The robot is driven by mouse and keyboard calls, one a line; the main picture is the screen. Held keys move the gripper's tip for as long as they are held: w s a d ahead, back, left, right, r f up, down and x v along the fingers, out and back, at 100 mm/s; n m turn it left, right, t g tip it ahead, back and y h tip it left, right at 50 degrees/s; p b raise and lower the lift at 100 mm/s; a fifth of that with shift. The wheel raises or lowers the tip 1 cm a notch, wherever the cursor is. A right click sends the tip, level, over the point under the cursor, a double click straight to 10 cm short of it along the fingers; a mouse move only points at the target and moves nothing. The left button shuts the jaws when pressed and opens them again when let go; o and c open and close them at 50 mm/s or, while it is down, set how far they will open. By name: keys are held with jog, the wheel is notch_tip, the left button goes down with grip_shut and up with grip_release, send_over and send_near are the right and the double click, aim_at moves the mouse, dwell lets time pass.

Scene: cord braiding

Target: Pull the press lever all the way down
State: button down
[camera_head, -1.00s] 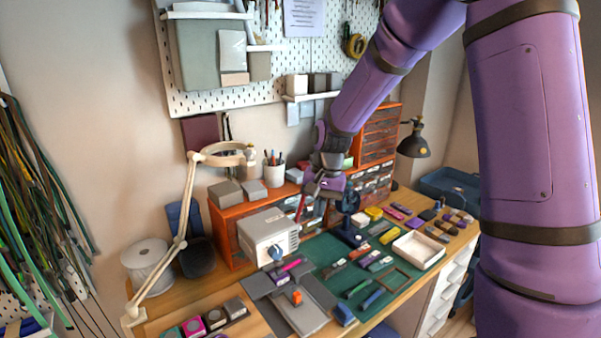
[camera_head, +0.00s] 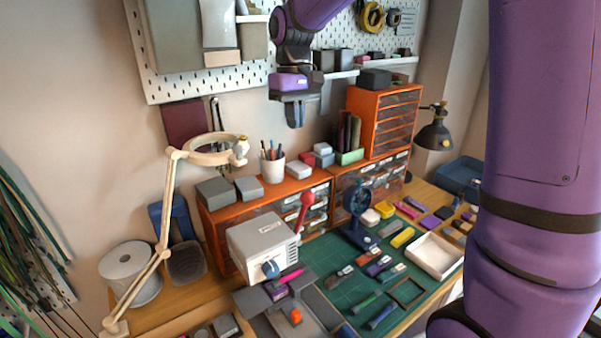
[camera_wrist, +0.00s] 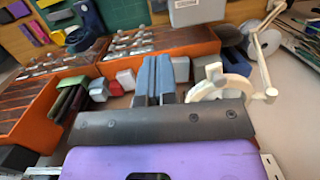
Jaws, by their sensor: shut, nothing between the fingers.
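The press (camera_head: 262,245) is a white-grey box with a blue knob on its front, standing on the workbench in the head view. Its red lever (camera_head: 302,212) rises from the right side, tilted slightly right, with its round red end up. My gripper (camera_head: 295,122) is above and behind the lever, in front of the pegboard, well apart from it and pointing down. Its fingers are together and empty. In the wrist view the gripper fingers (camera_wrist: 153,78) show shut over the drawer units, and part of the press (camera_wrist: 197,10) shows at the top edge. I cannot see the lever there.
A cream lamp (camera_head: 166,215) stands left of the press. A pen cup (camera_head: 272,168) and small boxes stand on the orange drawer units (camera_head: 330,195) below my gripper. A dark blue device (camera_head: 357,205) stands right of the lever. The green mat (camera_head: 335,290) holds several tools.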

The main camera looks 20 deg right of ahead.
jog(key=shift+s+a+f, duration=0.1)
jog(key=shift+s+f, duration=0.7)
jog(key=shift+f, duration=1.25)
jog(key=shift+s+f, duration=0.75)
jog(key=shift+f, duration=1.25)
jog(key=shift+s+a+f, duration=0.1)
jog(key=shift+s+f, duration=0.7)
jog(key=shift+f, duration=1.25)
jog(key=shift+s+d, duration=0.1)
